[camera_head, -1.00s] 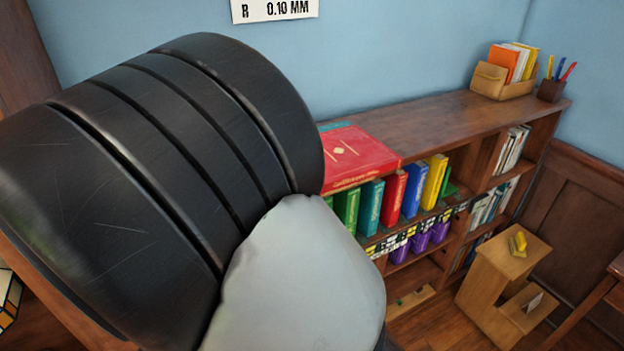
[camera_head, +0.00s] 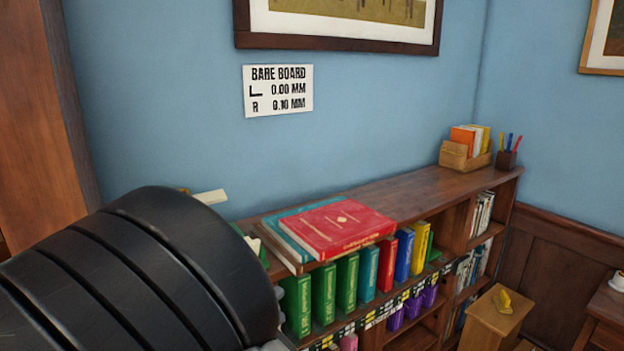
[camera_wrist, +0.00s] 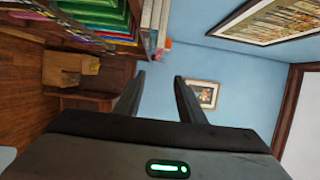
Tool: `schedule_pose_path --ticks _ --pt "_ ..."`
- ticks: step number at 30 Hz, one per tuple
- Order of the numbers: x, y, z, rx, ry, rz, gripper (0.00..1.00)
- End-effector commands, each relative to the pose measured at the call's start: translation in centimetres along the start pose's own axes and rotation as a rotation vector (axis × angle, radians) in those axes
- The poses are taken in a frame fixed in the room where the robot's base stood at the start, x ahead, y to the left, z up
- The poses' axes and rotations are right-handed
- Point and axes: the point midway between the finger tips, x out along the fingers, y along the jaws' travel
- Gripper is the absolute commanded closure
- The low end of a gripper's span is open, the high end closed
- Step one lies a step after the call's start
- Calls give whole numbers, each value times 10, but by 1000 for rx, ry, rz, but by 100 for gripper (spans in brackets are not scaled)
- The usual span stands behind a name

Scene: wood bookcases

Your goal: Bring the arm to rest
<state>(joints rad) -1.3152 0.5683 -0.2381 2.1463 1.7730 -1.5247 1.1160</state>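My gripper (camera_wrist: 158,97) shows in the wrist view with its two dark fingers apart and nothing between them. It points across the room toward the blue wall and a small framed picture. A green light glows on its body. In the head view my dark, banded arm fills the lower left and hides part of the bookcase; the gripper's fingers cannot be made out there.
A wooden bookcase (camera_head: 425,190) runs along the blue wall. A red book (camera_head: 338,228) lies on its top, over a teal one. A wooden box (camera_head: 462,157) and pen cup (camera_head: 506,159) stand at its far end. A step stool (camera_head: 490,322) stands on the floor.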

Motion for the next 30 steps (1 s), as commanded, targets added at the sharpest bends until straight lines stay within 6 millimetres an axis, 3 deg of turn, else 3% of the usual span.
schedule_pose_path --ticks 3,8,12,16,20,22,27,30 --pt "34 -6 23 -16 -111 130 64" --pt "65 -20 52 -68 -308 259 64" --pt "84 -49 68 -152 -537 325 64" --pt "87 -89 61 -320 -809 317 64" --pt "72 -116 18 -605 -1053 250 64" --pt "62 -120 -20 -799 -1148 215 64" --pt "38 -101 -136 -1296 -1269 227 64" --pt "28 -89 -190 -1492 -1287 286 64"
